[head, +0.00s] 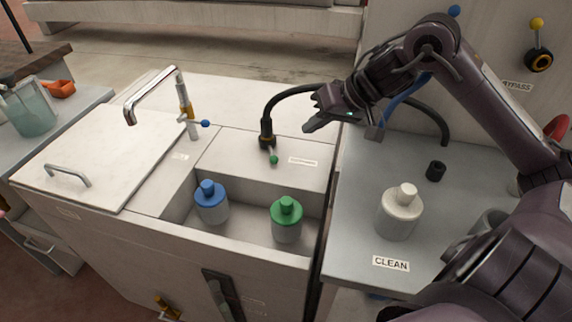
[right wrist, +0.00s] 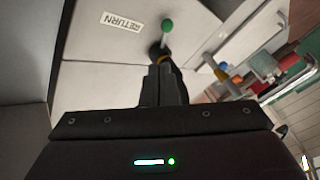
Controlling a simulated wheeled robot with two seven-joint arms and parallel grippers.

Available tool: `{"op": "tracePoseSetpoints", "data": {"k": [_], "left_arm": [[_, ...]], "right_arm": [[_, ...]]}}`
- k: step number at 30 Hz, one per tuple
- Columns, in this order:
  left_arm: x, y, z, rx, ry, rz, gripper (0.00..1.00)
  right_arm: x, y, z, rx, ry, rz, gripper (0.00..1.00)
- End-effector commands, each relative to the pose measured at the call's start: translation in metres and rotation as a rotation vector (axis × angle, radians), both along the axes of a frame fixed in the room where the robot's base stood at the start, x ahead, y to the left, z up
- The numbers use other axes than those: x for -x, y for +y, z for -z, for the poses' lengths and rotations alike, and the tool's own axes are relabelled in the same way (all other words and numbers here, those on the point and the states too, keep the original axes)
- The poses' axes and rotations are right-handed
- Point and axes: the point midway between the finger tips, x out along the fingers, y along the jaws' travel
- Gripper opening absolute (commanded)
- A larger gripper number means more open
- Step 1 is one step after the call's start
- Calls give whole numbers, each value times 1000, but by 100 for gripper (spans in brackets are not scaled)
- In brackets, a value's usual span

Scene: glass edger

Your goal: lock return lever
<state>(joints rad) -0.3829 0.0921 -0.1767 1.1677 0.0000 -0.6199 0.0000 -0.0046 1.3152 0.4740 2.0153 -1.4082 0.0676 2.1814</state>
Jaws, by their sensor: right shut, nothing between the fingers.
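The return lever is a short handle with a green knob (head: 273,159), at the foot of a black hose on the pale raised deck. In the right wrist view its green knob (right wrist: 167,25) stands just beyond my fingertips, near the RETURN label (right wrist: 121,21). My right gripper (head: 310,126) is shut and empty, above and to the right of the lever in the head view. In the right wrist view its closed fingers (right wrist: 164,82) point toward the lever and hide part of its base. I cannot tell whether they touch it. My left gripper is not in view.
The black hose (head: 285,92) arches beside my right gripper. A blue-capped bottle (head: 211,203) and a green-capped bottle (head: 286,220) stand in the front recess. A white bottle (head: 398,215) stands on the right counter. A faucet (head: 150,96) with a blue-knobbed lever rises at left.

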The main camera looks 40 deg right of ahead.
Motion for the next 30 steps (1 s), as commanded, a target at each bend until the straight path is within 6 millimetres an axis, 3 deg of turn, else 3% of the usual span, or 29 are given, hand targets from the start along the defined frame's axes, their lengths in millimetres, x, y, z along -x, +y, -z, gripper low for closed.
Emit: {"op": "tracePoseSetpoints", "data": {"k": [1,3,19,30], "left_arm": [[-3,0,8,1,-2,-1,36],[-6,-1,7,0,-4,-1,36],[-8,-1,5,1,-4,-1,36],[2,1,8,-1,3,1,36]], "right_arm": [[0,0,11,1,-1,0,0],[0,0,14,1,-1,0,0],[-2,1,17,1,0,0,0],[-26,16,51,6,5,0,0]]}}
